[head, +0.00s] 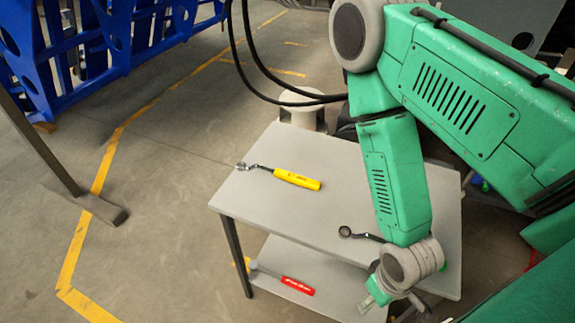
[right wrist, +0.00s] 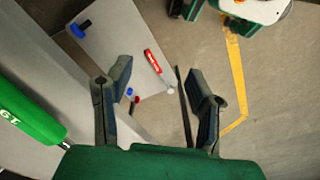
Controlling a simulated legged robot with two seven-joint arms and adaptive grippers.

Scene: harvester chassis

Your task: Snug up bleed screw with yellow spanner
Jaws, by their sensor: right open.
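The yellow spanner (head: 297,180) lies on the grey top of a cart (head: 290,150), its metal head pointing left. My right gripper (head: 372,298) is low at the cart's front edge, in front of the top and well away from the yellow spanner. In the right wrist view its two fingers (right wrist: 160,92) are spread wide with nothing between them. The yellow spanner does not show in that view. I cannot make out the bleed screw in either view. My left gripper is not in view.
A dark ring-ended tool (head: 358,235) lies on the cart top, partly behind my right arm. A red-handled tool (head: 298,286) lies on the lower shelf (head: 275,260). A green handle (right wrist: 28,112) shows in the wrist view. A blue frame (head: 100,45) stands back left.

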